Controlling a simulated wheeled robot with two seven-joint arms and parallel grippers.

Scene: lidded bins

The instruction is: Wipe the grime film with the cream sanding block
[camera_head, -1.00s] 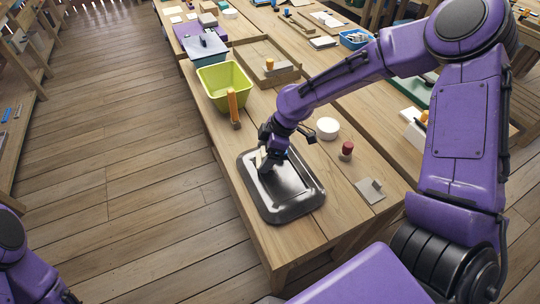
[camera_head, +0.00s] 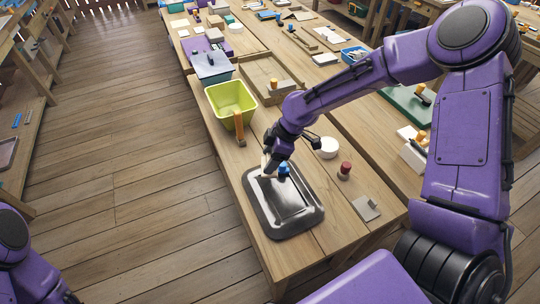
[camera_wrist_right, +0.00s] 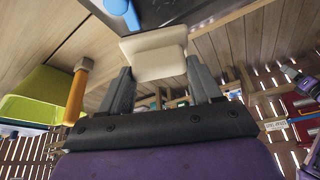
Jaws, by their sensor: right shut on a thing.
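The cream sanding block (camera_wrist_right: 153,54) is between the fingers of my right gripper (camera_wrist_right: 158,68), which is shut on it. In the head view the right gripper (camera_head: 269,160) is at the far-left part of a dark metal tray (camera_head: 250,200), and the block (camera_head: 265,161) is mostly hidden by the fingers. I cannot tell whether the block touches the tray. Pale, shiny patches show on the tray floor; I cannot tell grime film from reflections. My left gripper is not in view; only part of that arm shows at the lower left.
A blue object (camera_head: 284,169) is at the tray's far side, close to the gripper. An orange-handled tool (camera_head: 240,128) and a lime bin (camera_head: 218,99) stand beyond the tray. A white round container (camera_head: 329,148), a red-topped piece (camera_head: 345,170) and a grey plate (camera_head: 366,208) are to the right.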

